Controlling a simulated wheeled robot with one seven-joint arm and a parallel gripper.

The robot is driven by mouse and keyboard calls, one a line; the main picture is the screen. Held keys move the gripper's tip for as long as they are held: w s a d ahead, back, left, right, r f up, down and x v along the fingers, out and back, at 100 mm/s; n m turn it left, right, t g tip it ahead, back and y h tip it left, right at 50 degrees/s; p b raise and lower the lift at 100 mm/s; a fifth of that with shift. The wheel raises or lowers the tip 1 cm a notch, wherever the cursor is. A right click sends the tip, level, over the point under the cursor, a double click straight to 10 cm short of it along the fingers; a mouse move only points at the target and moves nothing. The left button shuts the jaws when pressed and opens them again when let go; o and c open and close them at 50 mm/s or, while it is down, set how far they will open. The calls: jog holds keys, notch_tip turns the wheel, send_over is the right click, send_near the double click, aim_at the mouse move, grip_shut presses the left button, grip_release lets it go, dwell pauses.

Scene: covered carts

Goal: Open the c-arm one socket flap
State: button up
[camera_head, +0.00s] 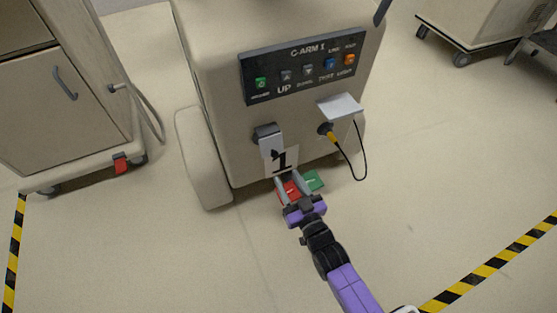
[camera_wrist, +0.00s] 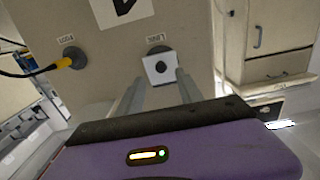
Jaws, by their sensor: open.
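The C-ARM 1 cart (camera_head: 225,120) stands ahead. On its lower front left, a small grey socket flap (camera_head: 270,142) hangs down under a dark hinge piece. It also shows in the wrist view as a pale square flap (camera_wrist: 158,69) with a dark spot, against a dark round socket. My gripper (camera_head: 289,180) is open and empty, below the flap and the "1" plate (camera_head: 281,160) in the head view. In the wrist view its two fingers (camera_wrist: 160,82) point toward the flap, which appears between their tips. I cannot tell the remaining distance.
A yellow plug (camera_head: 331,137) with a black cable sits right of the flap, under a pale raised plate (camera_head: 341,106). Red (camera_head: 286,193) and green (camera_head: 314,181) pedals lie near the gripper. Another cart (camera_head: 70,110) stands left.

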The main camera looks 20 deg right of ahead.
aim_at(275, 157)
jog(key=w+b, duration=0.2)
jog(key=w, duration=0.5)
jog(key=shift+w+r, duration=0.15)
jog(key=shift+w, duration=0.15)
grip_shut()
jog(key=shift+a, duration=0.1)
dwell(1.1)
